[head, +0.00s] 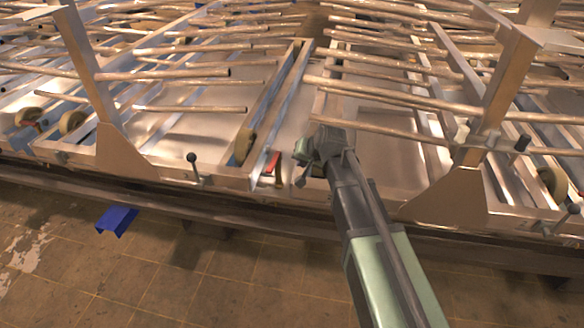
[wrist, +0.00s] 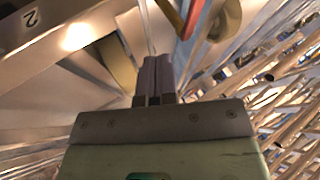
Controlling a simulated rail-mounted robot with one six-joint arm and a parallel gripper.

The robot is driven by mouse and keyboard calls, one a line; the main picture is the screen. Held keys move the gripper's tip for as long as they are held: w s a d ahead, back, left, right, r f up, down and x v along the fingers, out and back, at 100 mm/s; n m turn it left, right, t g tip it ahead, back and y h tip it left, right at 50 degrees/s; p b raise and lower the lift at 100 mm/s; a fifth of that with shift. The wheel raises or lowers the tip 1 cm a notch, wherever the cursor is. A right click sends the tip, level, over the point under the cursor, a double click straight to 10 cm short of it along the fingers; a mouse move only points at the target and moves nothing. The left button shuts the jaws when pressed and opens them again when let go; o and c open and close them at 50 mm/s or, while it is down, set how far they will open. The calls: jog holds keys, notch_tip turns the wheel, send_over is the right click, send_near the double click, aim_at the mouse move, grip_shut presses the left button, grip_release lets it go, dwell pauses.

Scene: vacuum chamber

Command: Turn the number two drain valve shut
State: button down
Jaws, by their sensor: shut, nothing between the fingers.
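A red lever-like part (head: 272,162), which may be the drain valve's handle, sits at the front edge of the metal frame in the head view. A red and yellow bar (wrist: 188,20) shows at the top of the wrist view, just beyond and right of the fingertips. A black "2" (wrist: 31,17) is marked on a beam at upper left there. My gripper (wrist: 157,62) is shut and empty, its fingers apart from the bar in the picture. In the head view my arm reaches to the frame's front, just right of the red part; the fingertips are hard to make out. The valve body is not clearly visible.
Rows of metal pipes (head: 190,108) lie over the frame. Upright posts (head: 88,70) stand left and right (head: 500,85) of my arm. A black-knobbed lever (head: 192,158) rises at left. A tan wheel (head: 243,146) sits close by. A blue piece (head: 117,220) lies below.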

aim_at(274, 162)
jog(key=b+x, duration=0.7)
jog(key=x, duration=0.3)
jog(key=shift+s+d+f, duration=0.15)
jog(key=shift+f, duration=0.05)
jog(key=a, duration=0.2)
jog(key=w+a+r, duration=0.1)
jog(key=shift+a+p, duration=0.35)
jog(key=shift+a, duration=0.05)
